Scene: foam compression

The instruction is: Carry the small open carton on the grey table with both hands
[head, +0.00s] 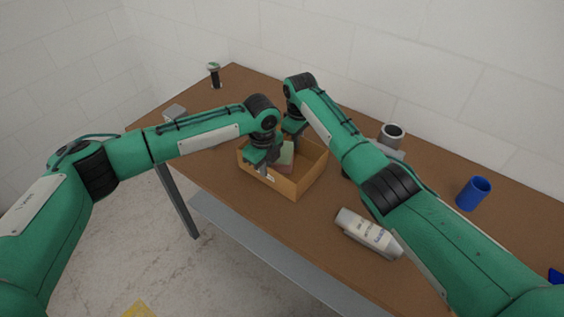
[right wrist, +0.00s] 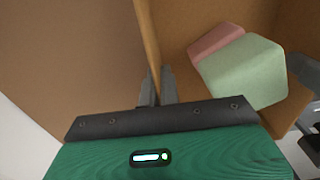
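The small open carton (head: 294,187) is tan cardboard and sits on the table, which looks brown, not grey. Inside it lie a pale green block (right wrist: 245,70) and a pink block (right wrist: 216,41). My left gripper (head: 262,168) is at the carton's near left wall, pointing down; its finger gap is not clear. My right gripper (right wrist: 158,84) has its fingers close together on either side of the carton's far wall (right wrist: 148,35), which runs between them. In the head view my right gripper is partly hidden behind my left wrist.
A blue cup (head: 473,193) and a grey cup (head: 391,136) stand farther right.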

